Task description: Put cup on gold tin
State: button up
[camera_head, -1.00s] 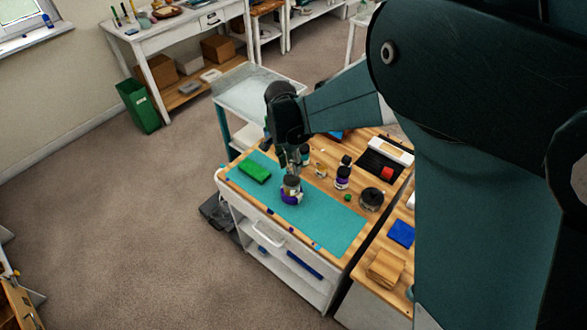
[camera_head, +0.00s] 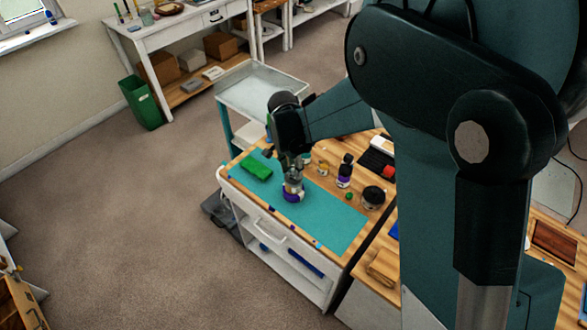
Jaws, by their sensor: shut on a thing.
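My gripper (camera_head: 293,177) points down over the teal mat (camera_head: 333,220), its fingers shut on a small greyish cup. The cup (camera_head: 293,188) is partly hidden by the fingers, and a purple and white part (camera_head: 293,197) shows at its base. I cannot tell whether it is one piece with the cup, or whether the cup touches the mat. A small gold-toned container (camera_head: 323,169), perhaps the gold tin, stands on the wooden top behind the mat, right of my gripper.
A dark bottle with a purple band (camera_head: 344,178), a small green item (camera_head: 349,196) and a round dark container (camera_head: 373,196) stand to the right. The mat's front right is clear.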

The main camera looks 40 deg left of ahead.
aim_at(291, 179)
jog(key=shift+f, duration=0.2)
jog(key=o, duration=0.7)
jog(key=shift+r, duration=0.3)
jog(key=shift+s+a+r, duration=0.1)
jog(key=shift+s+r, duration=0.15)
jog(key=shift+r, duration=1.7)
jog(key=shift+s+r, duration=0.2)
jog(key=shift+r, duration=1.8)
jog(key=shift+s+a+r, duration=0.1)
jog(key=shift+s+r, duration=0.15)
jog(key=shift+r, duration=1.7)
jog(key=shift+d, duration=0.1)
